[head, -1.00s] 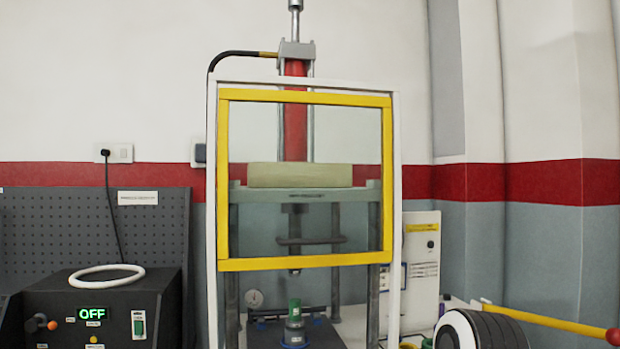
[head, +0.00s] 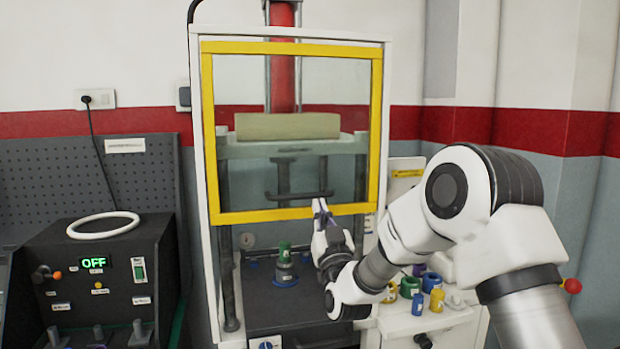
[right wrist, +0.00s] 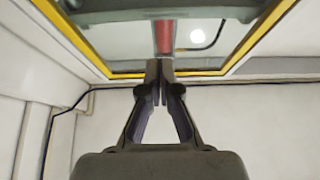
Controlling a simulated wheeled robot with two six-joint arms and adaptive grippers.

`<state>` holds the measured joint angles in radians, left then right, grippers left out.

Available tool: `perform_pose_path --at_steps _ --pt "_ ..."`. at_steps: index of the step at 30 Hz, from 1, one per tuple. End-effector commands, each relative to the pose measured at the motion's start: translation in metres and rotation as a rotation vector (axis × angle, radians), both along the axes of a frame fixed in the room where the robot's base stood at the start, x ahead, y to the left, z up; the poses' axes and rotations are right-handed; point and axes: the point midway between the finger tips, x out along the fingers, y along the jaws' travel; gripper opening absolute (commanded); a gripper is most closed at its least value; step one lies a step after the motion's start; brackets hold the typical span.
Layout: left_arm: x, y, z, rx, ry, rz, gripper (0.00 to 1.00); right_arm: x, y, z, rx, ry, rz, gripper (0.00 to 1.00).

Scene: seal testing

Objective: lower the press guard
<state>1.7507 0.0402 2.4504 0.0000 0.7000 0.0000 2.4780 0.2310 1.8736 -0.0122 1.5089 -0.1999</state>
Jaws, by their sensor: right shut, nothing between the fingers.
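The press guard (head: 292,47) is a yellow-framed clear panel in the white press frame. It is raised, with its lower bar well above the black press bed (head: 290,308). My right gripper (head: 320,203) is shut and empty, pointing up, with its tips at the guard's lower bar in the head view. My left gripper is not in view.
A green-topped grey fixture (head: 285,265) stands on the press bed under the guard. Several coloured fittings (head: 410,287) sit on the white bench at right. A black control box (head: 103,262) showing OFF, with a white ring (head: 103,226) on it, stands at left.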

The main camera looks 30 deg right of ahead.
Motion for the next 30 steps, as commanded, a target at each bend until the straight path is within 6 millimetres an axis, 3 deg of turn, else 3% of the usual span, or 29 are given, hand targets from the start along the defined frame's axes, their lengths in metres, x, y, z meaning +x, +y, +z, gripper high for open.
perform_pose_path --at_steps 7,18,21,24,30 --pt "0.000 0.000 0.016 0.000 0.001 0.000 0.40 0.019 -0.005 0.020 0.000 -0.006 -0.002 0.00" --pt "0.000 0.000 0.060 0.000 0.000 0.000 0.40 0.086 -0.022 0.061 -0.001 -0.004 -0.001 0.00" --pt "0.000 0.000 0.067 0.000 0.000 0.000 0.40 0.088 -0.022 0.035 0.000 0.003 -0.001 0.00" --pt "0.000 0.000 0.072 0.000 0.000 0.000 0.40 0.090 -0.022 0.022 -0.001 0.000 -0.002 0.00" --pt "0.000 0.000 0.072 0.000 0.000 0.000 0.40 0.091 -0.023 0.013 -0.001 -0.003 -0.001 0.00"
